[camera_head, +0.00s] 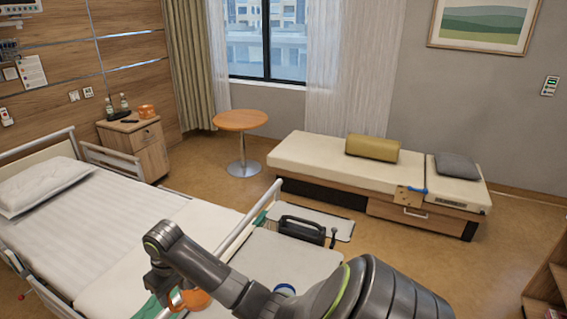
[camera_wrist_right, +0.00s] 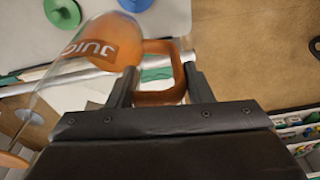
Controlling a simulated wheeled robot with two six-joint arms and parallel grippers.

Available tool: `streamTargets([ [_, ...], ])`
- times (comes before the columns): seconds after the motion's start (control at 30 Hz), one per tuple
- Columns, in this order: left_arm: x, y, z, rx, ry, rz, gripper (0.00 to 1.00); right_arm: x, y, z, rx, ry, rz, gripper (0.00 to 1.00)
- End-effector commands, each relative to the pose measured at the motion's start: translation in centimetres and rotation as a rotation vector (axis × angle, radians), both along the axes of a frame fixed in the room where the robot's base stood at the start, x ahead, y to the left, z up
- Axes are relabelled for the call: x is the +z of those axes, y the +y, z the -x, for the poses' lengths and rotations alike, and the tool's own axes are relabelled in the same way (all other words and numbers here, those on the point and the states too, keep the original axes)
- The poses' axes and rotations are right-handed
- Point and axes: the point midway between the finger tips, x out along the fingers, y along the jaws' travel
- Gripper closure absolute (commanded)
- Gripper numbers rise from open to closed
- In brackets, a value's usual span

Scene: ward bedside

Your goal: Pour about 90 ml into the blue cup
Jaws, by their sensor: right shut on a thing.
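My right gripper (camera_wrist_right: 160,88) is shut on the orange handle (camera_wrist_right: 158,97) of a clear jug (camera_wrist_right: 52,88) marked "JUIC", with orange liquid inside. The jug looks tilted in the right wrist view. In the head view, part of the orange jug (camera_head: 195,299) shows beside my right gripper (camera_head: 163,288); the arm hides much of it. A blue round thing, likely the blue cup (camera_wrist_right: 135,4), is cut by the top edge of the wrist view. It also shows in the head view (camera_head: 285,289), mostly behind my arm. I cannot see its contents or any stream. My left gripper is out of view.
A bed (camera_head: 110,235) with rails is at left. A dark case (camera_head: 300,229) stands beyond the arm. A round table (camera_head: 240,119) and a bench (camera_head: 320,160) are farther back, with open floor between.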

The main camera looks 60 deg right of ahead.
Motion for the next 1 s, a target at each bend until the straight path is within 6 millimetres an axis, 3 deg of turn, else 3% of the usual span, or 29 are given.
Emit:
streamTargets([
  [0.23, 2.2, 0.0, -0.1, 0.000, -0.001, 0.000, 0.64, 2.0, -3.1, 1.5, -0.308, -0.004, 0.000, 0.91],
  [0.47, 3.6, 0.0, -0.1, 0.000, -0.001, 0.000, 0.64, 1.9, -5.3, 2.6, -0.563, -0.004, -0.005, 0.91],
  [0.63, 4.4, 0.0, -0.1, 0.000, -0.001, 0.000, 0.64, -1.2, -6.7, 3.1, -0.721, -0.004, -0.013, 0.91],
  [1.0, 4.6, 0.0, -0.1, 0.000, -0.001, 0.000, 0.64, -8.2, -7.2, 3.7, -0.783, -0.010, -0.009, 0.91],
])
